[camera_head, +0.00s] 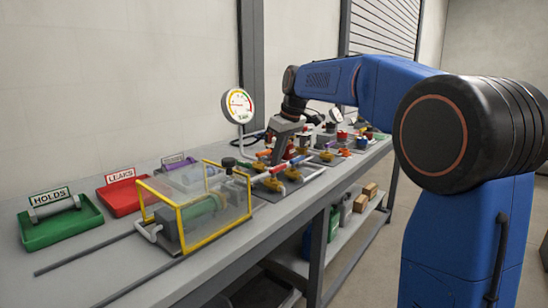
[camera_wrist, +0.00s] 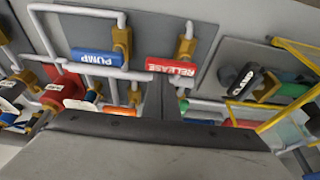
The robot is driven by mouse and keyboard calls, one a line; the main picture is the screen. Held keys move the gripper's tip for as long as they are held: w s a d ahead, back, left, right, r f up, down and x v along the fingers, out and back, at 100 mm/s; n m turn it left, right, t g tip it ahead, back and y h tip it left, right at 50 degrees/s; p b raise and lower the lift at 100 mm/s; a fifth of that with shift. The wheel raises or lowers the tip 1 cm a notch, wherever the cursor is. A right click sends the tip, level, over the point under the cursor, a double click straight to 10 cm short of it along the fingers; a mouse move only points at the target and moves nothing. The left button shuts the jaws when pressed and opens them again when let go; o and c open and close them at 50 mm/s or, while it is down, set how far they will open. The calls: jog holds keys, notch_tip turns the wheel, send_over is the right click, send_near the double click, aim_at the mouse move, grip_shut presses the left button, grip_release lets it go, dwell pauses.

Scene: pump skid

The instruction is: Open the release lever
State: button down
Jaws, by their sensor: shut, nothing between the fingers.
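The release lever (camera_wrist: 171,67) is a red handle with white RELEASE lettering, upside down in the wrist view. It is joined to a brass valve (camera_wrist: 185,48) on a white pipe. A blue lever marked PUMP (camera_wrist: 93,57) lies beside it on the left. My gripper (camera_wrist: 166,98) is shut and empty, its dark fingers just below the red handle in the wrist view; I cannot tell whether they touch it. In the head view my gripper (camera_head: 278,152) points down over the valves, and the arm partly hides them.
A clear box with a yellow frame (camera_head: 205,212) stands close to the valves on the bench. A green HOLDS tray (camera_head: 60,226) and a red LEAKS tray (camera_head: 122,196) lie to the left. A round gauge (camera_head: 238,106) rises behind. The front-left bench is mostly clear.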

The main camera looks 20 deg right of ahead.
jog(key=shift+s+d+m, duration=0.1)
jog(key=shift+d+m, duration=0.1)
jog(key=shift+m, duration=0.4)
jog(key=m, duration=0.1)
jog(key=m+h, duration=0.1)
jog(key=m, duration=0.1)
jog(key=shift+s+d+t, duration=0.3)
jog(key=shift+s+d, duration=0.05)
jog(key=shift+s, duration=0.05)
jog(key=m, duration=0.1)
jog(key=s+m+h, duration=0.1)
jog(key=m, duration=0.1)
jog(key=shift+s+d+m, duration=0.1)
jog(key=shift+d+m, duration=0.2)
jog(key=m+h, duration=0.1)
jog(key=m, duration=0.1)
jog(key=s+m, duration=0.1)
jog(key=m, duration=0.1)
jog(key=s+m+h, duration=0.1)
jog(key=m, duration=0.2)
jog(key=shift+s+h, duration=0.2)
jog(key=shift+h, duration=0.1)
jog(key=shift+a, duration=0.1)
